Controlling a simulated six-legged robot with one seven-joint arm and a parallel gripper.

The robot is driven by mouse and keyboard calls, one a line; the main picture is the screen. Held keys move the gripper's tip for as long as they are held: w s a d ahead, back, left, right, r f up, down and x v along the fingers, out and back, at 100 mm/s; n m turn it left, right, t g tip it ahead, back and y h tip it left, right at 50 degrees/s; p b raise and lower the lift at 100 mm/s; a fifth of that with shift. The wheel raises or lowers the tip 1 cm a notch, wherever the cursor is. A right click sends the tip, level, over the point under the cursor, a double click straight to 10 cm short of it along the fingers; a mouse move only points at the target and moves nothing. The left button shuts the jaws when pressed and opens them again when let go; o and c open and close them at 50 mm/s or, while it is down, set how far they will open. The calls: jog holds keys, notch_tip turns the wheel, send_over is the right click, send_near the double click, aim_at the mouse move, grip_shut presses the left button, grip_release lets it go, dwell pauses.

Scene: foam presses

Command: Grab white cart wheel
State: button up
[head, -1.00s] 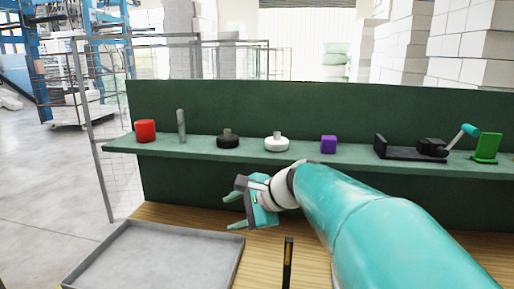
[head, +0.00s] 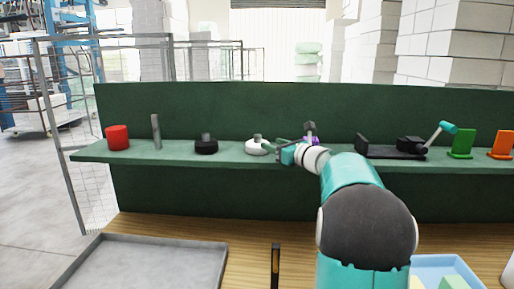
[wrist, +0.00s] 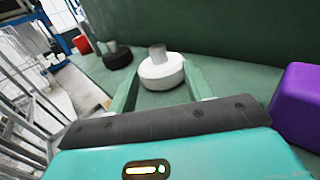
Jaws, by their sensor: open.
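The white cart wheel (head: 257,147) is a low white disc with a grey stem on top, standing on the green shelf (head: 190,164). In the wrist view the white cart wheel (wrist: 162,73) lies ahead, between the lines of the two fingers. My gripper (head: 270,149) is at shelf height, just right of the wheel, with its fingers pointing left at it. In the wrist view my gripper (wrist: 158,90) is open, and nothing is gripped. I cannot tell whether a fingertip touches the wheel.
A black wheel (head: 206,146), a grey rod (head: 156,132) and a red cylinder (head: 117,138) stand left along the shelf. A purple block (wrist: 299,104) is close on my gripper's right. A black fixture (head: 395,147) is farther right. A grey tray (head: 150,265) lies below on the wooden table.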

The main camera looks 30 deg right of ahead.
aim_at(260, 139)
jog(key=shift+w+a, duration=0.15)
jog(key=shift+w, duration=0.4)
jog(key=w, duration=0.5)
jog(key=shift+a+f, duration=0.1)
jog(key=shift+a, duration=0.3)
grip_shut()
